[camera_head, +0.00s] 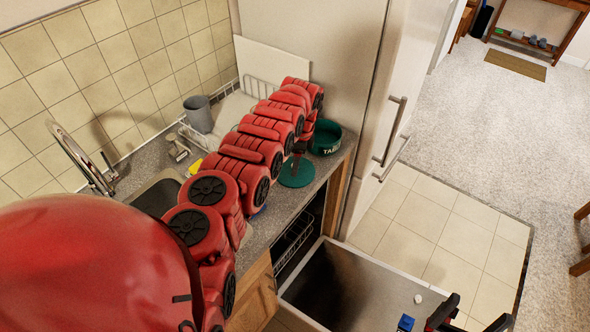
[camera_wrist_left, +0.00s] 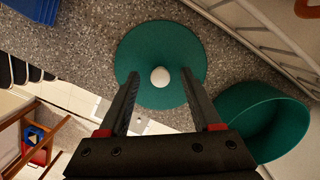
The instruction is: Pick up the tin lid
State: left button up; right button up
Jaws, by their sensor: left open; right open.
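The tin lid (camera_head: 305,181) is a round green disc lying on the grey counter, partly hidden by my left gripper in the head view. In the left wrist view the lid (camera_wrist_left: 160,48) shows a white knob (camera_wrist_left: 160,77) at its middle. My left gripper (camera_head: 298,160) is directly over the lid, pointing down. Its open fingers (camera_wrist_left: 160,73) lie on either side of the knob in the picture, with gaps; I cannot tell their exact height. The open green tin (camera_head: 327,138) stands beside the lid, also in the wrist view (camera_wrist_left: 268,123). My right gripper (camera_head: 468,318) is open and empty, low at right.
A wire dish rack (camera_head: 258,88) with a grey cup (camera_head: 198,114) stands behind my left arm. The sink (camera_head: 158,195) is to the left. The fridge (camera_head: 385,100) stands just right of the tin. An open dishwasher door (camera_head: 330,285) juts out below the counter.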

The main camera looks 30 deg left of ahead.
pick_arm(q)
jog(key=shift+c, duration=0.2)
grip_shut()
jog(key=shift+w+r, duration=0.1)
